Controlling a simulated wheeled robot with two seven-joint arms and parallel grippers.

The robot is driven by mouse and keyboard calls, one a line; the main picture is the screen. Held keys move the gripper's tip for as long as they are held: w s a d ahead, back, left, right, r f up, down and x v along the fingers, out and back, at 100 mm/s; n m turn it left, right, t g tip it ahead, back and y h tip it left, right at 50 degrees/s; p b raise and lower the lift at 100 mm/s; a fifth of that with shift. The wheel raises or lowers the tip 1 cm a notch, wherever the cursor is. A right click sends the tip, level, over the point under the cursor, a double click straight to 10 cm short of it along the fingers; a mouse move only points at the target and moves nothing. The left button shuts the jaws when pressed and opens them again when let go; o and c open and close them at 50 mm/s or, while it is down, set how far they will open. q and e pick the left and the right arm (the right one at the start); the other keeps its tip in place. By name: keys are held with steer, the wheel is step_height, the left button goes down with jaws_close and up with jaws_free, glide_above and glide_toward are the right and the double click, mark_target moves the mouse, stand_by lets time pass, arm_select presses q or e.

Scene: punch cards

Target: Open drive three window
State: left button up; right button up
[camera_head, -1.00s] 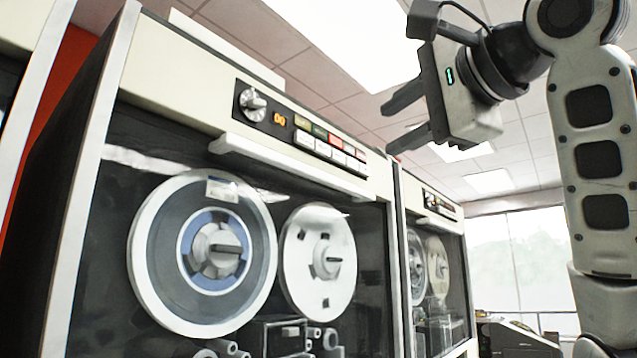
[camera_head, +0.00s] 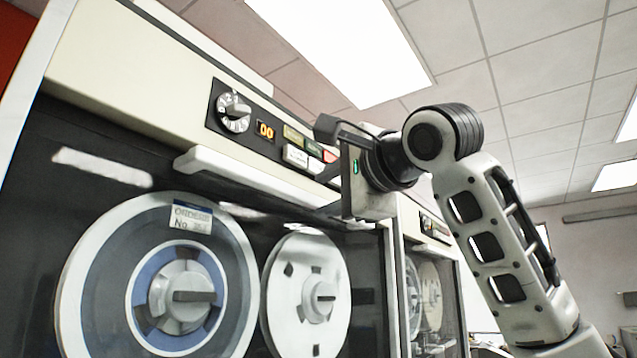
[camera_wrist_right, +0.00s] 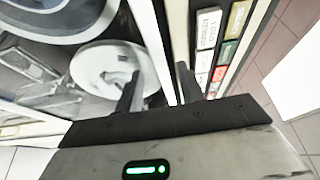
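A large tape drive (camera_head: 110,75) fills the left of the head view. Its dark glass window (camera_head: 75,140) covers two reels and appears shut. A white handle bar (camera_head: 235,168) runs along the window's top edge. My right gripper (camera_head: 328,183) is at the right end of this bar, just below the buttons. In the right wrist view its two dark fingers (camera_wrist_right: 158,88) are apart, with the white bar (camera_wrist_right: 152,45) running between them. I cannot tell whether they touch it. My left gripper is in neither view.
A control panel (camera_head: 232,112) with a dial, an orange "00" display and coloured buttons sits above the bar, close to my right gripper. A second tape drive (camera_head: 432,275) stands farther right. The space right of my right arm looks open.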

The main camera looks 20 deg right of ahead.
mark_target(314, 199)
steer(key=shift+p+x, duration=0.4)
steer(key=shift+x, duration=1.1)
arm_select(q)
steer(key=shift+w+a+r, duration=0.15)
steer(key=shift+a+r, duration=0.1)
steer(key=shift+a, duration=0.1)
arm_select(e)
steer(key=shift+c, duration=0.4)
